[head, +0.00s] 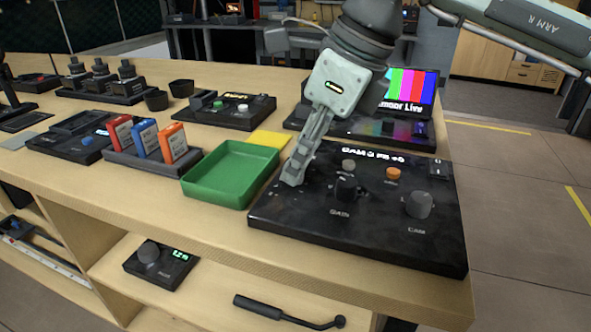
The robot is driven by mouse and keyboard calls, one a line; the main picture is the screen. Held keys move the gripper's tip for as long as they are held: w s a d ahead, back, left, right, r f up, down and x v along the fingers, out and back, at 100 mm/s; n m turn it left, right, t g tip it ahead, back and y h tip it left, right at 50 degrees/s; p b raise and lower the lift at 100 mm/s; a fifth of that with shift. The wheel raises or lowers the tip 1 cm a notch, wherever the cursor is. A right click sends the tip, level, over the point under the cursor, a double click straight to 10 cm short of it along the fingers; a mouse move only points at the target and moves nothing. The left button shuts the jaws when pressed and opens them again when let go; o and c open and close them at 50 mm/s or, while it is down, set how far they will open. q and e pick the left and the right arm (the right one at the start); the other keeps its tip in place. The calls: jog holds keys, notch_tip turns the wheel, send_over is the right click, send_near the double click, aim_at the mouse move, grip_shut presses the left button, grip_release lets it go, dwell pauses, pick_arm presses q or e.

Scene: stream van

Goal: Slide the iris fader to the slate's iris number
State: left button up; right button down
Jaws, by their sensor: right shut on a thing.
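The black camera control panel (395,240) lies at the table's near right corner. It carries a GAIN knob (345,188), a CAM knob (419,205), a grey button, an orange button (393,173) and a small lit display (372,156), its text too small to read surely. My right gripper (292,179) reaches down onto the panel's left part and is shut on a small control there, apparently the iris fader. The fingers hide the fader and most of its track. I cannot make out a slate with an iris number. My left gripper is not in view.
A green tray (190,188) stands left of the panel, with a yellow card (270,139) behind it. A rack of red, blue and orange cards (195,160) is further left. A colour-bar monitor (410,88) stands behind my arm. The lower shelf holds a small knob box (182,256) and a black handle.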

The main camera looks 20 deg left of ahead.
jog(key=c, duration=1.5)
grip_release()
jog(key=shift+c, duration=0.2)
jog(key=v, duration=1.2)
